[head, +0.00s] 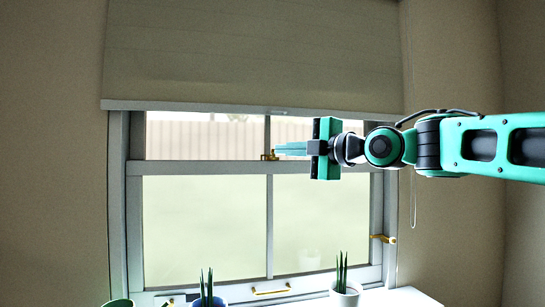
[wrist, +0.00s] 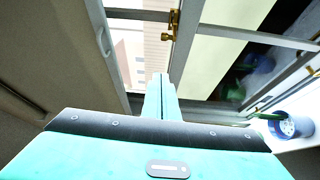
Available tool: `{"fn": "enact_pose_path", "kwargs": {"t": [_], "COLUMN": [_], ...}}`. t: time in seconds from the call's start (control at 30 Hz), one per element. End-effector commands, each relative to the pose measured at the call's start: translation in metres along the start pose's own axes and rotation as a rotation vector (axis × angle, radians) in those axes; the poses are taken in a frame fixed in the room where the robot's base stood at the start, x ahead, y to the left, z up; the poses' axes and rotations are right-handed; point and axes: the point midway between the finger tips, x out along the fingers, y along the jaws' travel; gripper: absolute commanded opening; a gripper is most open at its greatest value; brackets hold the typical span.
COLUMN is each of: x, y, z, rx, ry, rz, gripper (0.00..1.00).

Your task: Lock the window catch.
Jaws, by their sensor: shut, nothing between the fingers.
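The brass window catch (head: 269,156) sits on the meeting rail in the middle of the sash window, by the upright bar. It also shows at the top of the wrist view (wrist: 172,25), as a small brass fitting with a rounded knob. My gripper (head: 281,149) reaches in from the right, its teal fingers shut and empty. In the head view its tips appear just right of the catch. In the wrist view the fingertips (wrist: 160,78) point towards the catch, with a visible gap between them. I cannot tell the lever's exact position.
A lowered blind (head: 250,50) hangs above the gripper, with a cord (head: 412,190) at right. A brass fitting (head: 383,238) is on the right frame and a brass handle (head: 271,290) on the bottom rail. Potted plants, including a white pot (head: 345,294), stand on the sill.

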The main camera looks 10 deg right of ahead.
Motion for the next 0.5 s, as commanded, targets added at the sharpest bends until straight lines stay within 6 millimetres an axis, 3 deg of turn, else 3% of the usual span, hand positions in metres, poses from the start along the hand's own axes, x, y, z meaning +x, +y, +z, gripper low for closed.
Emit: {"fn": "enact_pose_path", "kwargs": {"t": [0.27,0.5], "x": [0.010,0.050], "y": [-0.001,-0.002], "z": [0.000,0.000], "rx": [0.001,0.002], "ry": [0.000,0.001], "rz": [-0.003,-0.004], "gripper": [0.00,0.00]}}
